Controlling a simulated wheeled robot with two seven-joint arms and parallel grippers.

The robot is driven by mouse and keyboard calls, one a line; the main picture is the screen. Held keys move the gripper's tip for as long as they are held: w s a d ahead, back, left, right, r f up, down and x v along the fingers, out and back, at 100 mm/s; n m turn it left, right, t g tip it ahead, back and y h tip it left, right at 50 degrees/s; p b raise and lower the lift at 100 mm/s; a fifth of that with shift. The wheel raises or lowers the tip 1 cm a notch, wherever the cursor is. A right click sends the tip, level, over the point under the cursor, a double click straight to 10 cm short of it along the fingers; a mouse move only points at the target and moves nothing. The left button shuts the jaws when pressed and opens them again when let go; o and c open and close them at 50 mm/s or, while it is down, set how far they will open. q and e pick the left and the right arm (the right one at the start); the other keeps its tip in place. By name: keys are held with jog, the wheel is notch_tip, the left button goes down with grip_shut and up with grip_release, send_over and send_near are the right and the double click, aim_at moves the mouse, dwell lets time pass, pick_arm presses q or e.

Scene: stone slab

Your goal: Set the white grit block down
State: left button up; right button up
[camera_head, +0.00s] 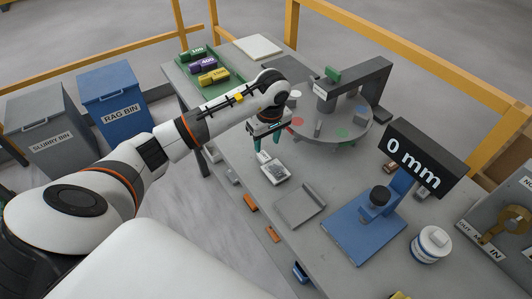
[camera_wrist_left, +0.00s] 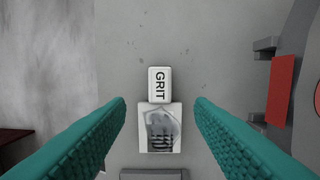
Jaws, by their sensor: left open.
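The white grit block (camera_head: 276,173) lies on the grey stone slab (camera_head: 237,147), near its front edge. In the left wrist view its pale square face (camera_wrist_left: 158,143) carries a grey smudge and dark lettering. A smaller white piece marked GRIT (camera_wrist_left: 159,84) adjoins it; I cannot tell whether they are joined. My left gripper (camera_head: 267,150) has teal fingers and is open above the block. In the left wrist view its fingers (camera_wrist_left: 160,104) stand apart on either side, with visible gaps and nothing between them gripped. My right gripper is not in view.
A grey tray (camera_head: 300,207) lies just right of the block. Further right are a blue gauge stand (camera_head: 362,232) reading 0 mm and a white round container (camera_head: 430,246). A turntable (camera_head: 350,122) with a dark overhead arm stands behind. A green tray (camera_head: 232,87) holds coloured blocks.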

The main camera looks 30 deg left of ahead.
pick_arm(q)
jog(key=r, duration=0.3)
jog(key=r+b, duration=0.1)
jog(key=r, duration=0.1)
jog(key=shift+s+d+r, duration=0.15)
jog(key=shift+d, duration=0.15)
